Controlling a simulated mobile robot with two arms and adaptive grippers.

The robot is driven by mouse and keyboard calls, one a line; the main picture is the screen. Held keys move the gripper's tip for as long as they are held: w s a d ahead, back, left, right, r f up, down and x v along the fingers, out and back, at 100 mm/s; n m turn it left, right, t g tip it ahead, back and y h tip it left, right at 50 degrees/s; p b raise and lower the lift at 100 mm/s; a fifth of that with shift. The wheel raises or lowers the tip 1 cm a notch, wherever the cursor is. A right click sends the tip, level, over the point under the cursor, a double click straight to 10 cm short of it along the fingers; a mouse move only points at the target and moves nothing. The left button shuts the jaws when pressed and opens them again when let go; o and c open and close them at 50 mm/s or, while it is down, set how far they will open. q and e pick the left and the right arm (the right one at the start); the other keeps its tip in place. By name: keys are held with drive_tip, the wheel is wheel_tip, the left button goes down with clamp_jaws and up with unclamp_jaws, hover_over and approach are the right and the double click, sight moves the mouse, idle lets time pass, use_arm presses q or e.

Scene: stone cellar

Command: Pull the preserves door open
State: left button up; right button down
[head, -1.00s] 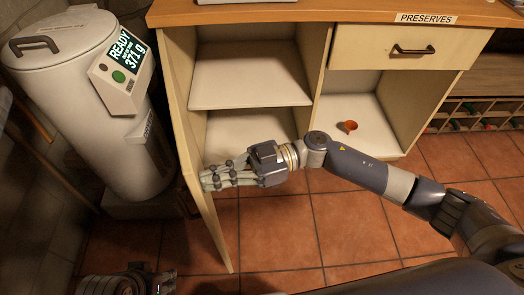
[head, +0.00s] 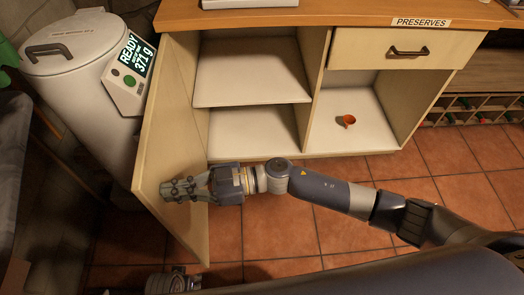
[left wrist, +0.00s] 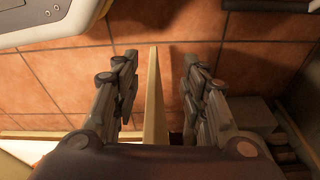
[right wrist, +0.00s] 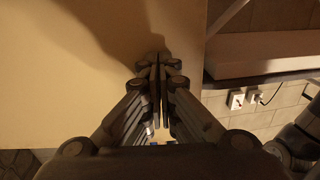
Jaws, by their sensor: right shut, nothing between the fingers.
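The preserves cabinet's door (head: 165,150) stands open at the left, its pale inner face turned toward the shelves. My right gripper (head: 168,190) is shut and empty, its fingers pointing left at the inner face near the free edge. In the right wrist view the shut fingers (right wrist: 160,65) lie close to the pale panel (right wrist: 90,45); I cannot tell whether they touch. My left gripper (head: 190,278) is low at the bottom edge, mostly cut off. In the left wrist view its fingers (left wrist: 158,75) are spread, with the thin door edge (left wrist: 153,90) showing between them.
The cabinet (head: 315,95) has bare shelves and a small orange cup (head: 346,121) in its right bay. A drawer (head: 405,48) sits above, under the PRESERVES label (head: 421,22). A white bin (head: 75,75) with a 371 g display stands left of the door. Tiled floor (head: 330,235) lies in front.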

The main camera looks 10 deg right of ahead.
sight(159, 194)
use_arm(q)
drive_tip(key=shift+s+a+f+p, duration=0.15)
drive_tip(key=shift+s+f, duration=0.25)
drive_tip(key=shift+f, duration=0.2)
drive_tip(key=shift+s+d+f+p, duration=0.1)
drive_tip(key=shift+s+f+p, duration=0.1)
drive_tip(key=shift+s+f, duration=0.3)
drive_tip(key=shift+s+a+f+p, duration=0.15)
drive_tip(key=shift+s+f, duration=0.1)
drive_tip(key=shift+f, duration=0.45)
use_arm(e)
drive_tip(key=shift+a, duration=1.8)
use_arm(q)
drive_tip(key=shift+d, duration=0.1)
use_arm(e)
drive_tip(key=shift+d, duration=0.1)
